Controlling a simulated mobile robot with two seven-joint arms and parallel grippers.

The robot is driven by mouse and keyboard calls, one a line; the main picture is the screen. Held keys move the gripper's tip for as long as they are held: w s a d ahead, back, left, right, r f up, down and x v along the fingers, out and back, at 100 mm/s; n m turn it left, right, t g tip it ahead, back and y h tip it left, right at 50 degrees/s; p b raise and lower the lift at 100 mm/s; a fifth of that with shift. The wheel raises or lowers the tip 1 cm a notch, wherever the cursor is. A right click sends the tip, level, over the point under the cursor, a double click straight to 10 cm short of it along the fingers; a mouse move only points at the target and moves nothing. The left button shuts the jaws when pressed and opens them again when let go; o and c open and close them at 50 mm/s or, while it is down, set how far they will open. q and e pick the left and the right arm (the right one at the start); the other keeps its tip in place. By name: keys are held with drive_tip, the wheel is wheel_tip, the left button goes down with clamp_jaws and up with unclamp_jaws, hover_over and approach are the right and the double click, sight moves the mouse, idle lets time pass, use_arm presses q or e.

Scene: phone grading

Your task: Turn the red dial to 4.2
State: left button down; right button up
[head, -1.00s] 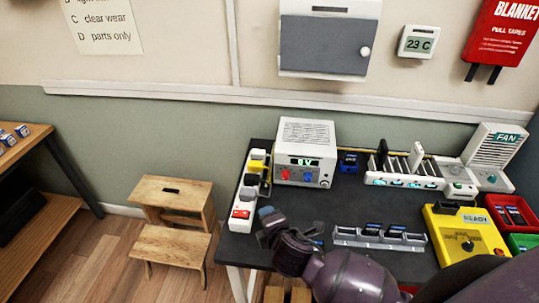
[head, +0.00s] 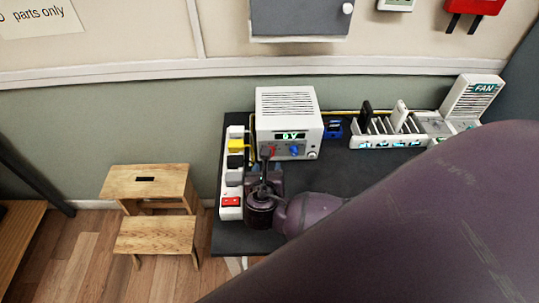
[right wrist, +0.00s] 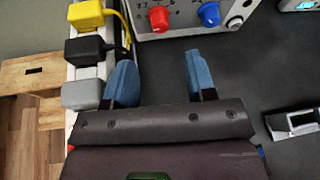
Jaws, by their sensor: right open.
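The white power supply (head: 287,101) stands at the back of the dark table, with a lit green display (head: 291,135) too small to read surely. Its red dial (right wrist: 159,18) is on the front face, left of the blue dial (right wrist: 209,14). The red dial lies beyond the fingertips, roughly centred on the gap. My left gripper is not in view.
A power strip (head: 231,190) with yellow, black and grey plugs and a red switch runs close beside my gripper's left. A blue item (head: 333,128) and a white rack (head: 385,133) stand right of the supply. A wooden step stool (head: 150,182) is on the floor.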

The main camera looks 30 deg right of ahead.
drive_tip(key=x, duration=0.9)
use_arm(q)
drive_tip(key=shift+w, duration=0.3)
use_arm(e)
drive_tip(key=c, duration=0.9)
